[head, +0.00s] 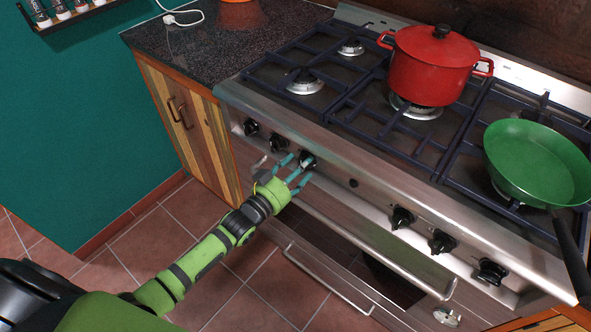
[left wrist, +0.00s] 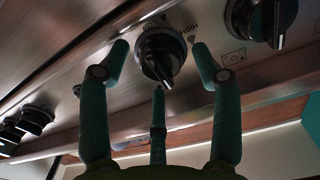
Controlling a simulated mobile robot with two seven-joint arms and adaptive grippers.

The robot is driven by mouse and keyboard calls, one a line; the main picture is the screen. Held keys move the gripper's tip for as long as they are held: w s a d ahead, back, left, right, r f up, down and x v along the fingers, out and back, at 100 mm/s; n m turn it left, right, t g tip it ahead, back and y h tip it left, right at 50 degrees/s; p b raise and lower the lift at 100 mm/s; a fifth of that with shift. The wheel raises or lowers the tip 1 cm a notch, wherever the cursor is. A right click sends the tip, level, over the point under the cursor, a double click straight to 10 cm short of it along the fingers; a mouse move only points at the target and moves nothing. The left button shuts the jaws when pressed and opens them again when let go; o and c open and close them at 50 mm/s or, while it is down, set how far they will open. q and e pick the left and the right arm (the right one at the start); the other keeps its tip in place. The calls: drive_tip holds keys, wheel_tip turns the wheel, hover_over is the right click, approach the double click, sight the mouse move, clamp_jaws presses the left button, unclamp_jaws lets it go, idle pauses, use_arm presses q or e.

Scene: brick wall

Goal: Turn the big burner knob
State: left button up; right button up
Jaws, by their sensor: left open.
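A row of black knobs runs along the steel front of the stove (head: 335,182). My left gripper (head: 297,170) is open at the third knob from the left (head: 308,160), with its teal fingers close to it. In the left wrist view this black knob (left wrist: 158,57) lies between the two outer fingertips of the gripper (left wrist: 160,52), and a third finger is below it. I see a gap on both sides, and the fingers do not look closed on the knob. Its pointer faces downward. No readable label identifies the big burner. My right gripper is not in view.
A red pot (head: 432,68) and a green pan (head: 537,163) stand on the grates. The pan handle (head: 568,250) reaches over the front edge. An oven handle (head: 328,282) runs below the knobs. Another knob (left wrist: 271,20) is close right of the gripper in the wrist view.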

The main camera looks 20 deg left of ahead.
use_arm(q)
drive_tip(key=v, duration=1.2)
drive_tip(key=s+a+f+n+g+y, duration=0.1)
drive_tip(key=s+a+f+g+y, duration=0.2)
drive_tip(key=f, duration=0.6)
drive_tip(key=s+f+g, duration=0.2)
drive_tip(key=s+f, duration=0.3)
drive_tip(key=f, duration=0.5)
drive_tip(key=s+a+f+n+g+y, duration=0.1)
drive_tip(key=s+a+f+g+y, duration=0.15)
drive_tip(key=f, duration=0.65)
drive_tip(key=s+d+f+g, duration=0.2)
drive_tip(key=s+f+g, duration=0.2)
drive_tip(key=s+f, duration=0.3)
drive_tip(key=s+d+f+g, duration=0.2)
drive_tip(key=s+f+g, duration=0.2)
drive_tip(key=s, duration=1.4)
wheel_tip(320, 180, down, 3)
drive_tip(key=shift+s+r+y, duration=0.15)
drive_tip(key=shift+s+y, duration=0.15)
drive_tip(key=shift+y, duration=0.05)
drive_tip(key=shift+w+g, duration=0.1)
drive_tip(key=shift+g, duration=0.15)
